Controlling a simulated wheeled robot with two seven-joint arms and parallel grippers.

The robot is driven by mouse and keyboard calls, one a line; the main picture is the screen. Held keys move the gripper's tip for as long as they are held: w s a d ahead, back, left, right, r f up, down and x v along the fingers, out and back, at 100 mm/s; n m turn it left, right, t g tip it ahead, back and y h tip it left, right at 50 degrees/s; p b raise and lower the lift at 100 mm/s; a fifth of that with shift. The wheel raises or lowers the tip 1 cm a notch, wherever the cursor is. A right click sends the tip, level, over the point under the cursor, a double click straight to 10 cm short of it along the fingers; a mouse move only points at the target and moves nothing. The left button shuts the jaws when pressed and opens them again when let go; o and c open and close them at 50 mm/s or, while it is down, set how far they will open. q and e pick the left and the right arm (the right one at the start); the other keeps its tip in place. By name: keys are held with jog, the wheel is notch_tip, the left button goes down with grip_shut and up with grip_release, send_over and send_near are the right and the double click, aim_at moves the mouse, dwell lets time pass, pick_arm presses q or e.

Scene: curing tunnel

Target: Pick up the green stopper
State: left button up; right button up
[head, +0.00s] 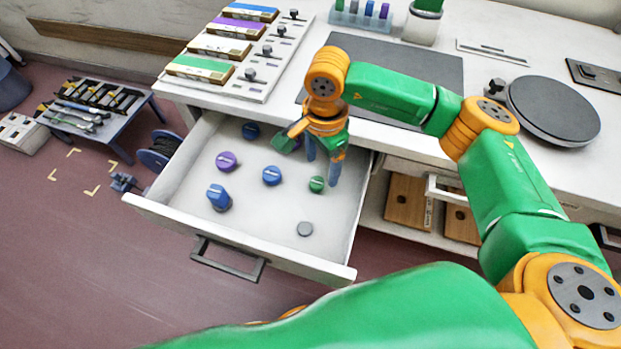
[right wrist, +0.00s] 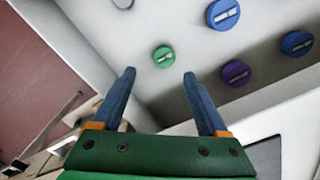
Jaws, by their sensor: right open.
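The green stopper (head: 317,184) stands in the open white drawer, near its right side. In the right wrist view the green stopper (right wrist: 163,56) shows just beyond the fingertips, roughly between their lines, with a pale bar across its top. My right gripper (head: 322,160) points down over the drawer, beside and above the green stopper. Its two blue fingers (right wrist: 159,75) are apart, with nothing between them. The gap to the stopper is hard to judge. My left gripper is not in view.
The drawer (head: 180,208) also holds a purple stopper (head: 227,161), several blue ones (head: 272,175) and a grey disc (head: 305,229). The drawer walls and the countertop edge are close to my right gripper. A dark round plate (head: 553,110) sits on the counter at right.

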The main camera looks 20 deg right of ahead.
aim_at(317, 182)
jog(key=f, duration=0.4)
jog(key=f+p, duration=0.1)
jog(key=f, duration=0.1)
jog(key=shift+w+a, duration=0.2)
jog(key=shift+a, duration=0.2)
grip_shut()
